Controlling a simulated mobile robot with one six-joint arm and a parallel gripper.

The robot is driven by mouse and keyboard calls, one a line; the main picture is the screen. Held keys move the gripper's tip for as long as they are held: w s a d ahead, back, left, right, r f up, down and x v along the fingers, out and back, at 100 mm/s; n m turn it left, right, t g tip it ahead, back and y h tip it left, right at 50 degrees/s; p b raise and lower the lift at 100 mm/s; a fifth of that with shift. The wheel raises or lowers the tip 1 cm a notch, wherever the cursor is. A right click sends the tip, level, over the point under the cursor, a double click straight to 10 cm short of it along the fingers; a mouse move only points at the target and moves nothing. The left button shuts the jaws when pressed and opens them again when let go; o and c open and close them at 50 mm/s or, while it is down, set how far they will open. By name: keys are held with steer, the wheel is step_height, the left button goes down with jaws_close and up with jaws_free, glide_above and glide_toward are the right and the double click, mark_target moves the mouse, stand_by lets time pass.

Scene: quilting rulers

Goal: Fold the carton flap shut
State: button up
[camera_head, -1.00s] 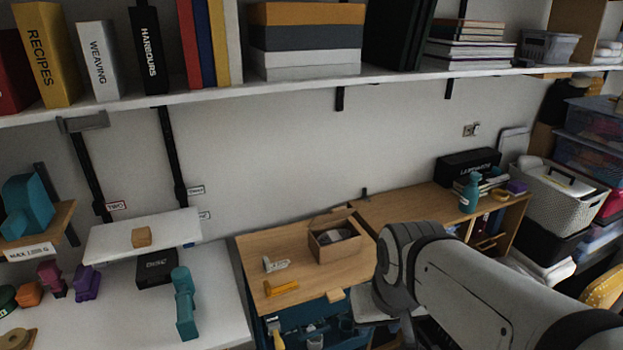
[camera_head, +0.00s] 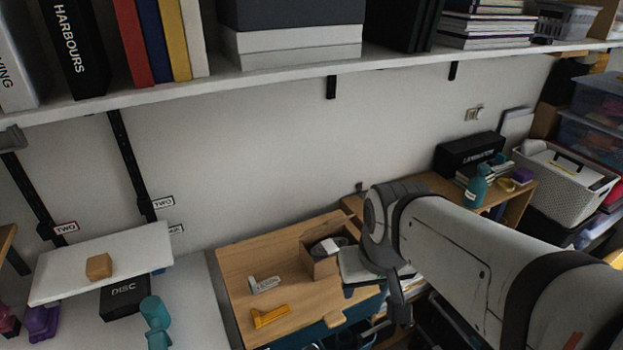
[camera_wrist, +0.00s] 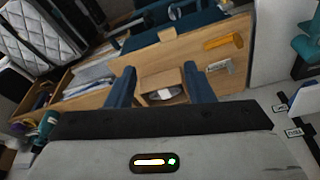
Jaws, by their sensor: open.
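The small brown carton (camera_head: 312,262) stands on the wooden desk in the head view, beside my arm. Its top is open, with a dark and a white thing showing inside; I cannot clearly make out the flap. In the wrist view the carton (camera_wrist: 158,79) shows between the two blue fingers of my gripper (camera_wrist: 160,76), which are wide apart with nothing held. Whether the fingers touch the carton cannot be told. In the head view my arm covers the carton's right side, and the fingers are not clear.
On the desk (camera_head: 238,287), left of the carton, lie a grey tool (camera_head: 265,285) and a yellow tool (camera_head: 270,316). A shelf (camera_head: 290,75) runs above. A teal bottle (camera_head: 478,187) stands behind my arm.

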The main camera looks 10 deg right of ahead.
steer(key=o, duration=0.4)
steer(key=w+n+b, duration=0.1)
steer(key=w, duration=0.8)
steer(key=shift+w+d+r+t+y, duration=0.25)
steer(key=shift+w+r+t+y, duration=0.05)
steer(key=shift+w+r, duration=0.1)
steer(key=n+b, duration=0.1)
steer(key=n, duration=0.1)
glide_toward(335, 219)
steer(key=f, duration=0.1)
steer(key=shift+t+y, duration=0.4)
steer(key=shift+t, duration=0.1)
steer(key=x, duration=0.7)
steer(key=shift+w+d+f, duration=0.15)
steer(key=shift+d+f, duration=0.15)
steer(key=shift+f, duration=0.05)
steer(key=shift+c, duration=0.2)
steer(key=c, duration=1.4)
steer(key=shift+o, duration=0.2)
steer(key=shift+a, duration=0.1)
